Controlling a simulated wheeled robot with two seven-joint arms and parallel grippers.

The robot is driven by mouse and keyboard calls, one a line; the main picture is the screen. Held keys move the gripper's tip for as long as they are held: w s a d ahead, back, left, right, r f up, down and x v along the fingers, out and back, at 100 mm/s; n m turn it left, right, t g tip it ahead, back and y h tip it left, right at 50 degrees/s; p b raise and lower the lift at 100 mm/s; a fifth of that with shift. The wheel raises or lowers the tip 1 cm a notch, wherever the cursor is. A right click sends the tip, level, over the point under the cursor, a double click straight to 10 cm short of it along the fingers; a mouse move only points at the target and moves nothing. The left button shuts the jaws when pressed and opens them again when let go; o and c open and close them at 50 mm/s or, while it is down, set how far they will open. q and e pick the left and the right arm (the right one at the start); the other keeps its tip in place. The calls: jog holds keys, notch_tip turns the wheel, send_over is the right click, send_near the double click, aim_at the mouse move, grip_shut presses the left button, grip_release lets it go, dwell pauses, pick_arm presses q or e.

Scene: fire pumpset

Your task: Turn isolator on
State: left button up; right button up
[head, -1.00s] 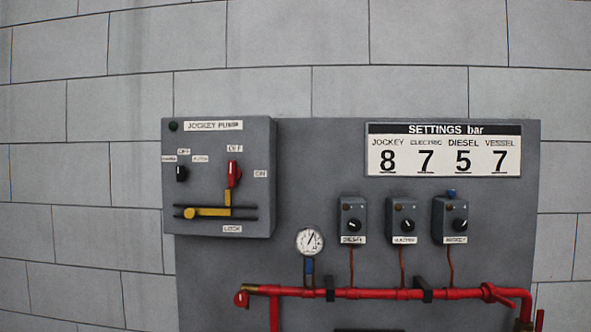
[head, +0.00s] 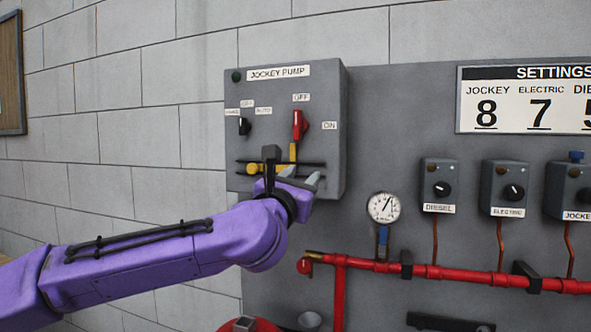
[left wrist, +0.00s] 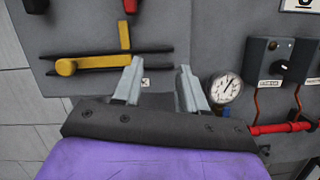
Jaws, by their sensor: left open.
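The red isolator handle (head: 299,125) stands upright on the grey jockey pump box (head: 325,78), pointing at the OFF label (head: 301,97). The ON label (head: 329,125) is to its right. A yellow bar is below the handle, with a yellow lock slider (head: 252,168) between two dark rails. My left gripper (head: 300,174) is open and empty in front of the box's lower right part, below the handle. In the left wrist view the handle's lower end (left wrist: 130,6) is at the top edge, and the slider (left wrist: 66,67) is left of the fingers. My right gripper is not in view.
A black selector knob (head: 244,126) is left of the handle. Right of the box are a pressure gauge (head: 383,207), several small switch boxes and a red pipe (head: 450,272). The bare block wall (head: 150,140) is left of the box.

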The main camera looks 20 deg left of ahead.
aim_at(296, 119)
pick_arm(q)
jog(key=s+a+r+n+t, duration=0.1)
jog(key=s+a+r+n, duration=0.25)
jog(key=r, duration=0.45)
jog(key=shift+m+y, duration=0.25)
jog(key=shift+y, duration=0.05)
jog(key=p+x, duration=0.5)
jog(key=x, duration=0.5)
jog(key=shift+w+r, duration=0.2)
jog(key=shift+w, duration=0.25)
jog(key=c, duration=0.8)
